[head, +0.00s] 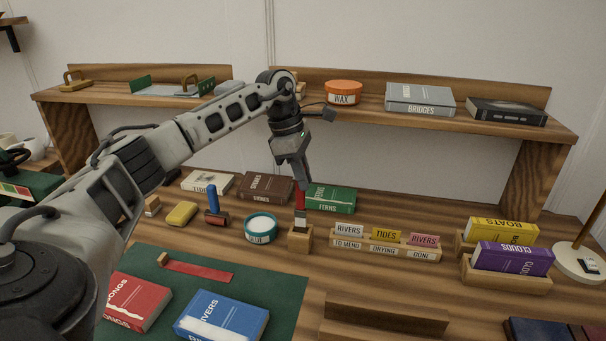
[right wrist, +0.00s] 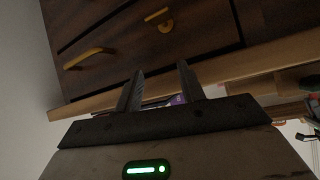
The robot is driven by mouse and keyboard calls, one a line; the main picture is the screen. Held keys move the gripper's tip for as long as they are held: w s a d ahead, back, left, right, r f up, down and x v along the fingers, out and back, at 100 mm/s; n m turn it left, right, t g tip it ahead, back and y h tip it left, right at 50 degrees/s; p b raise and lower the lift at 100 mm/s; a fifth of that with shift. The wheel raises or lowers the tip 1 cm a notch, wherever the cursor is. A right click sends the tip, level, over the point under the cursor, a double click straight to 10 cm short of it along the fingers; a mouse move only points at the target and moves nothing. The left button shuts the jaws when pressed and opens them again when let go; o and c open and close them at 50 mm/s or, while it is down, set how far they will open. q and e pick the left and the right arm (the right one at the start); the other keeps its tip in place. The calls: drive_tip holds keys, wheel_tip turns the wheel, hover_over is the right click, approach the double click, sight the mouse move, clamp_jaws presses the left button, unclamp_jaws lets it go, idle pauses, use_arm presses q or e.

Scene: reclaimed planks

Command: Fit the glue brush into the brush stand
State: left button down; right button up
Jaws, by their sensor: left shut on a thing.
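The glue brush (head: 300,200) is upright, with a red handle and a pale lower part. My left gripper (head: 299,184) is shut on the top of its handle. The brush stand (head: 299,241) is a small wooden block on the bench, directly below the brush. The brush's lower end meets the dark top of the stand; how deep it sits in it, I cannot tell. My right gripper (right wrist: 160,88) shows in the right wrist view, open with nothing between its fingers, away from the brush and stand.
A glue tub (head: 260,228) stands close left of the stand. A card rack (head: 384,245) stands close right. A green book (head: 331,198) lies behind. A shelf (head: 365,117) spans the back above. A green mat (head: 262,275) with books lies in front.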

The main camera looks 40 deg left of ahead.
sight(303, 209)
use_arm(q)
drive_tip(key=shift+p, duration=0.5)
use_arm(e)
drive_tip(key=shift+r, duration=0.45)
